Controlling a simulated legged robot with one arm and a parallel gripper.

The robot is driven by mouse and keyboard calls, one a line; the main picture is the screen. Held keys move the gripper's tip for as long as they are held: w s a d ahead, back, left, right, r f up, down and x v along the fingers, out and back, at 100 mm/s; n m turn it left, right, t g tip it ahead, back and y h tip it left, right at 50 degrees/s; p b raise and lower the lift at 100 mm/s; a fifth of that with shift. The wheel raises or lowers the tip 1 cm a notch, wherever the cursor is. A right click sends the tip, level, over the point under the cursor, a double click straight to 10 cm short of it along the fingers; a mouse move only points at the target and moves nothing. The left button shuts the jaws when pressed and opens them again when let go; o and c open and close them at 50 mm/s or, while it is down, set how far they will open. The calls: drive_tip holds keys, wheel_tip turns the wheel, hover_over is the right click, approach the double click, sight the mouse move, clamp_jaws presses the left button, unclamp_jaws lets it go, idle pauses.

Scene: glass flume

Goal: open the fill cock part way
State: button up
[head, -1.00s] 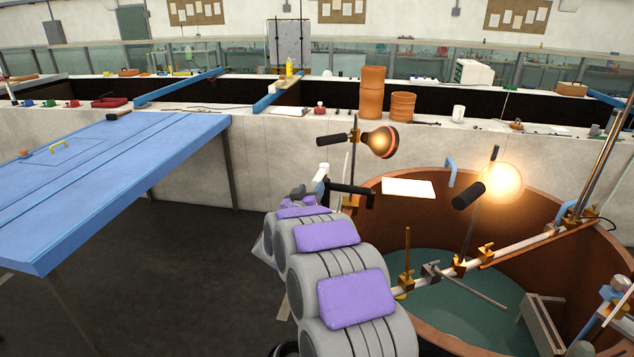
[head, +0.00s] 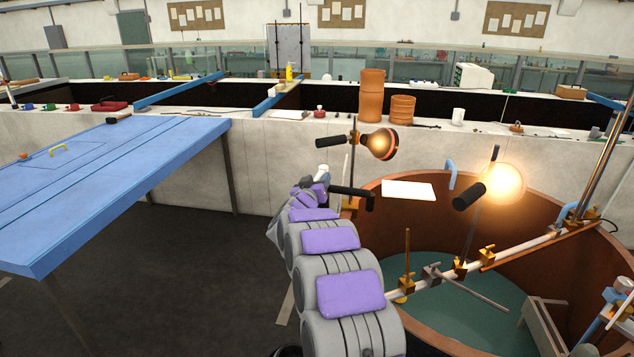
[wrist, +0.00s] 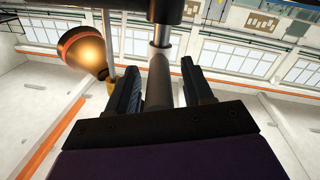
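In the wrist view my gripper (wrist: 160,88) has its two dark fingers apart, one on each side of a grey rod (wrist: 158,78). Slim gaps show between rod and fingers. The rod leads to a silver stem and a black bar (wrist: 165,10) at the top. In the head view a black bar (head: 350,189) and a pale end piece (head: 325,170) stand beside my gripper (head: 318,186), at the left rim of the brown round tank (head: 410,325). These may be the fill cock; I cannot tell for sure. My arm hides part of them.
A lit lamp (head: 380,144) hangs close above my gripper and also shows in the wrist view (wrist: 85,50). A second lamp (head: 500,183) and a clamp rail (head: 510,251) cross the tank. A blue table (head: 110,180) stands left; dark floor between is clear.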

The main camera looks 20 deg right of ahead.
clamp_jaws()
